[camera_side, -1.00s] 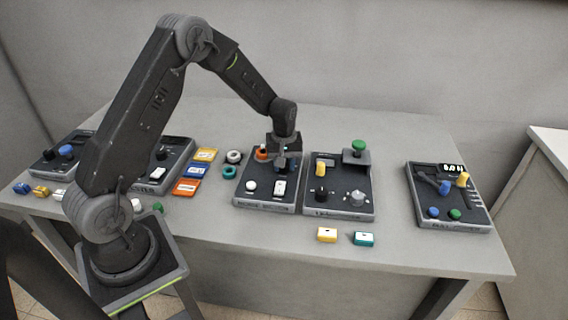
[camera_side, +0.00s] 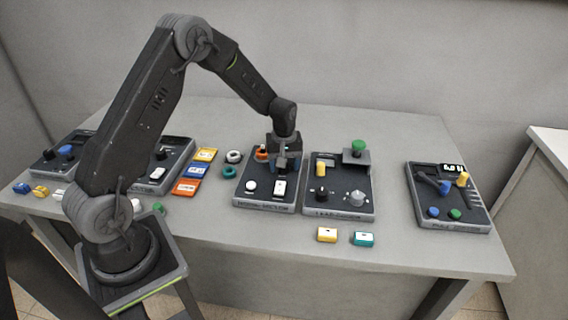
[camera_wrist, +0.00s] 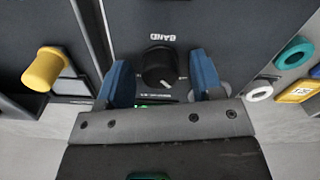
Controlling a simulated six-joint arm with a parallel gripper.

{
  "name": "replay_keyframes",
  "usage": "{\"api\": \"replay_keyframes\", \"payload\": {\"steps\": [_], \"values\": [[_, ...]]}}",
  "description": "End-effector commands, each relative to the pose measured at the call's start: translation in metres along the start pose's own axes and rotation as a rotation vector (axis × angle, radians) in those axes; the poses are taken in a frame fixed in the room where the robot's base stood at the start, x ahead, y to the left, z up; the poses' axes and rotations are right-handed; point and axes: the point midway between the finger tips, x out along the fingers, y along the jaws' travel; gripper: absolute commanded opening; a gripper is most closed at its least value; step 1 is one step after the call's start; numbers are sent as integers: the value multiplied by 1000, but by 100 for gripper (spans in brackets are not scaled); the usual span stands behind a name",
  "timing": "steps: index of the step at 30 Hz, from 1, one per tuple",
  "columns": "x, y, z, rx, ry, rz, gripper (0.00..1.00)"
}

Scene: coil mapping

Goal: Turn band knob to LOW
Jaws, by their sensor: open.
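The band knob (camera_wrist: 159,67) is a black round knob with a white pointer line, below the word BAND that reads upside down in the wrist view. My gripper (camera_wrist: 162,80) is open, with one blue finger on each side of the knob; I see a gap at both sides and no clear contact. In the side view my gripper (camera_side: 284,164) is low over the dark panel (camera_side: 246,190) left of centre and hides the knob there. The knob's position labels are too small or hidden to read.
A yellow knob (camera_wrist: 44,68) stands on the neighbouring panel. A white ring (camera_wrist: 259,93) and a teal ring (camera_wrist: 295,53) lie beside the panel. A green-topped post (camera_side: 358,147) rises right of my gripper.

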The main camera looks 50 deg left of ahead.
Motion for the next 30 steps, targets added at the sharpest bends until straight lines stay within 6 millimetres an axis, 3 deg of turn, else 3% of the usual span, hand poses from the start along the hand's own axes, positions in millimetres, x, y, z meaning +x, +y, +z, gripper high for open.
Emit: {"api": "replay_keyframes", "payload": {"steps": [8, 21, 30], "values": [[-18, 1, -1, 0, 3, 3, 60], [-111, 0, 0, 0, 4, 3, 60], [-138, 0, 0, 0, 0, 0, 60]]}}
